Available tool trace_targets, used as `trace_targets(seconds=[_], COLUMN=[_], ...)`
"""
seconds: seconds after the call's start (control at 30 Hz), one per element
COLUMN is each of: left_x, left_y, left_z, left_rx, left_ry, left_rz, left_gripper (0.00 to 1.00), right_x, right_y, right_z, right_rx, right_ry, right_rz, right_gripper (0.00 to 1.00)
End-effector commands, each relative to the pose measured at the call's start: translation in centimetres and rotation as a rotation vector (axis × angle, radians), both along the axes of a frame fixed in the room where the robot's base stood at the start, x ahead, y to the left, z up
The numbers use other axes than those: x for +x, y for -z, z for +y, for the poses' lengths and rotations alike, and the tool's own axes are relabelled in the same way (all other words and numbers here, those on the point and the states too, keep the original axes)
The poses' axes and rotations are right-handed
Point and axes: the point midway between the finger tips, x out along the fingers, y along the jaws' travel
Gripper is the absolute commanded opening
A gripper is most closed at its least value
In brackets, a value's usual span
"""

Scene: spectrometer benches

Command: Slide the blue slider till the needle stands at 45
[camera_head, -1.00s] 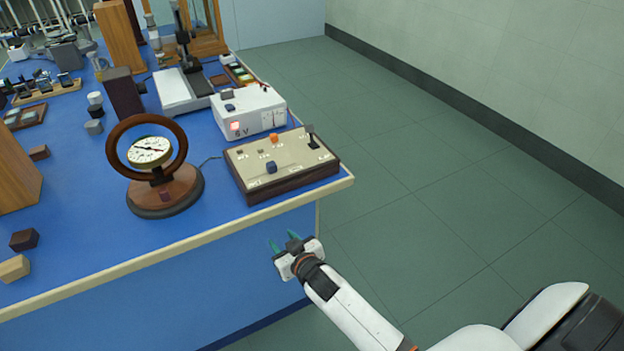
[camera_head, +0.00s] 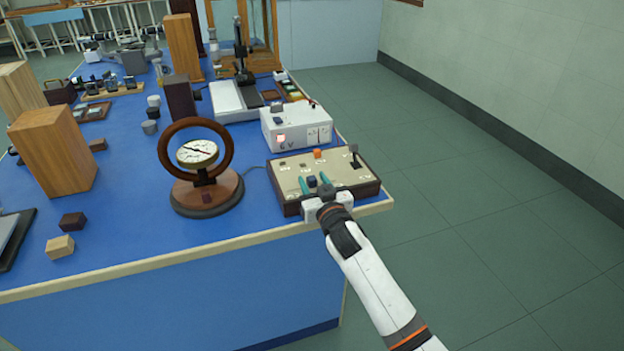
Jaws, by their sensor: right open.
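The control box (camera_head: 357,178) with a beige top and dark sides sits at the near right corner of the blue bench. The blue slider (camera_head: 312,181) is a small dark blue knob near its front edge. My right gripper (camera_head: 315,183) is open, its two green fingers one on each side of the blue slider in the picture; I cannot tell whether they touch it. The dial (camera_head: 197,153) with its dark needle stands in a wooden ring on a round base, left of the box. Its numbers are too small to read. My left gripper is not in view.
An orange knob (camera_head: 317,153) and a black lever (camera_head: 354,156) are also on the box. A white unit (camera_head: 296,128) with a lit red display stands behind it. Wooden blocks (camera_head: 60,246) lie at the left. The bench front edge (camera_head: 150,264) is bare.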

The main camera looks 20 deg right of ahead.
Motion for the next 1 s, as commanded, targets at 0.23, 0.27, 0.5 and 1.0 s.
trace_targets(seconds=[0.23,0.27,0.5,1.0], left_x=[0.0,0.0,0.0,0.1], left_y=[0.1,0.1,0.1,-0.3], left_z=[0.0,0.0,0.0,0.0], left_rx=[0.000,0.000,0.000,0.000], left_ry=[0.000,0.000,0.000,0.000], left_rz=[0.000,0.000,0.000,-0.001], left_gripper=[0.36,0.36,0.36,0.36], right_x=[1.8,1.9,1.9,1.9], right_y=[0.0,0.0,0.0,-0.1], right_z=[0.1,0.1,0.1,-0.3], right_rx=[-0.002,-0.001,-0.001,0.001], right_ry=[-0.001,-0.001,-0.001,0.000], right_rz=[0.000,0.000,0.000,0.002], right_gripper=[0.42,0.42,0.42,0.00])
